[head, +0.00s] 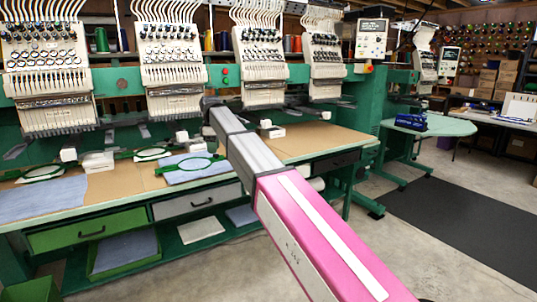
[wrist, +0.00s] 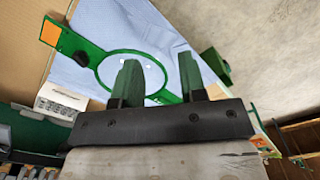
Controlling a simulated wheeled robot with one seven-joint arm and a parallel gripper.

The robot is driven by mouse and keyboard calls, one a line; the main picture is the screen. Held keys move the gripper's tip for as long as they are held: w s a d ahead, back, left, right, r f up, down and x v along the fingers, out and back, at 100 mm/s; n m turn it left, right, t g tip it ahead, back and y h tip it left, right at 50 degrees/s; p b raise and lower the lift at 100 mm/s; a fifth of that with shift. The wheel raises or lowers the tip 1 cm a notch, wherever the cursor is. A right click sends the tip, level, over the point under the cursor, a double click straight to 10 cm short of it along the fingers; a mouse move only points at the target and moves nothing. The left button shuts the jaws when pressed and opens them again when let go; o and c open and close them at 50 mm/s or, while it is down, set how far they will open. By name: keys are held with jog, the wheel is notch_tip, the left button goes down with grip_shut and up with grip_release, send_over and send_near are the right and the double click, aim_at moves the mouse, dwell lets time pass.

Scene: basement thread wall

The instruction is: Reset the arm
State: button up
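My arm crosses the head view from the lower right to the middle, pink and then grey, reaching over the worktable; my gripper cannot be made out there. In the wrist view my gripper (wrist: 159,64) has two green fingers standing apart, with nothing held between them. Beyond the fingers lies a green embroidery hoop (wrist: 92,60) with an orange patch on its tab, over light blue cloth (wrist: 120,22). The fingers hide part of the hoop's ring. Whether the fingertips touch anything cannot be told.
The long worktable (head: 118,185) stands under a green embroidery machine with several white heads (head: 172,65). A hoop on blue cloth (head: 188,168) lies near my arm's far end. Drawers (head: 88,230) are below. Bare floor and a dark mat (head: 465,215) lie right.

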jog(key=s+d+f+m, duration=0.4)
jog(key=d+f, duration=0.8)
jog(key=s+d+f+m, duration=0.4)
jog(key=d+f+m, duration=0.1)
jog(key=d+f, duration=0.8)
jog(key=s+d+f+m, duration=0.8)
jog(key=s+d+f, duration=0.6)
jog(key=s+d, duration=0.3)
jog(key=shift+m, duration=0.3)
